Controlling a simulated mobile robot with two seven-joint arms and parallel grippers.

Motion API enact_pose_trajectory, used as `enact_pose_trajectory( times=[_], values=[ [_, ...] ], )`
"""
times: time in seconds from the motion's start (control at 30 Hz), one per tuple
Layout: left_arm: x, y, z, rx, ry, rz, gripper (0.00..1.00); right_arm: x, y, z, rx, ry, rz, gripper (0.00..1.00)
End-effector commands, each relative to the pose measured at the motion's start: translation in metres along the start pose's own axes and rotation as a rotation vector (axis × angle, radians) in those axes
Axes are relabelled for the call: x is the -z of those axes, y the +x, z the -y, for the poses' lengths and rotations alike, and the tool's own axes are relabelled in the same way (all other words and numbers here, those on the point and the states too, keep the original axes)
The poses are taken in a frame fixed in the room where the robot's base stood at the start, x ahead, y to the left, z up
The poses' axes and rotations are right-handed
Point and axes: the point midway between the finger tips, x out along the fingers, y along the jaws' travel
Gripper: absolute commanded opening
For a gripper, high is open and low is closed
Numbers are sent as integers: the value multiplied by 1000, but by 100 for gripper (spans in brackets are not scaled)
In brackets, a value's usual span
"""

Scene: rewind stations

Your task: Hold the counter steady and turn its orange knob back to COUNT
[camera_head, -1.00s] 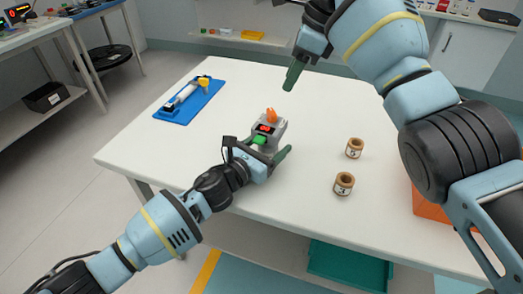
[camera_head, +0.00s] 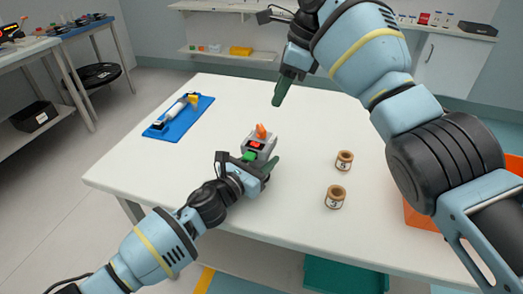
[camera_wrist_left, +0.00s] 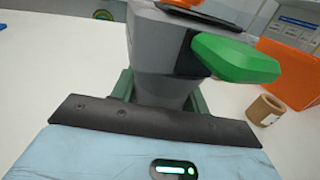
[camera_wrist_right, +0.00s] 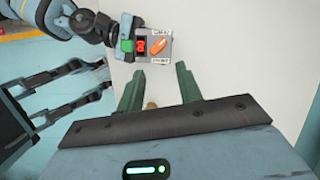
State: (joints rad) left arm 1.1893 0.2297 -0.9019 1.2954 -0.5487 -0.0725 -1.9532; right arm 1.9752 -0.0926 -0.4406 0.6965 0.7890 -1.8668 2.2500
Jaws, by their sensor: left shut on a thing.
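The counter (camera_head: 267,142) is a grey box on the white table (camera_head: 330,120), with a red display, a green lever (camera_head: 249,157) and an orange knob (camera_head: 261,130) on top. My left gripper (camera_wrist_left: 163,85) is shut on the counter's body, a dark green finger on each side; the green lever sticks out beside it. My right gripper (camera_wrist_right: 157,80) is open and empty, its fingers apart. In the head view it (camera_head: 279,94) hangs above the table beyond the counter. The right wrist view shows the knob (camera_wrist_right: 159,43) slanted between small printed labels, hard to read.
Two brown labelled spools (camera_head: 344,160) (camera_head: 335,197) stand right of the counter. A blue tray (camera_head: 160,130) with a white and yellow tool lies at the table's left. An orange bin (camera_head: 425,215) is at the right, partly behind my right arm. The table between is clear.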

Motion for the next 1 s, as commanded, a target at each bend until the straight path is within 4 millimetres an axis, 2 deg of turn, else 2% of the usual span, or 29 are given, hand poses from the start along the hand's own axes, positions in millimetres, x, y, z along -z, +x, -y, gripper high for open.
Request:
enact_pose_trajectory(
  times=[0.17, 0.47, 0.73, 1.0],
  values=[
    [0, 0, 0, 0, 0, -1, 18, 3, -16, 12, 104, -176, -44, 35],
    [0, 0, 0, 0, 0, -1, 18, 7, -55, 39, 343, -746, -272, 35],
    [0, 0, 0, 0, 0, -1, 18, 3, -83, 50, 448, -1283, -582, 35],
    [0, 0, 0, 0, 0, -1, 18, -6, -98, 49, 419, -1815, -956, 35]
  ],
)
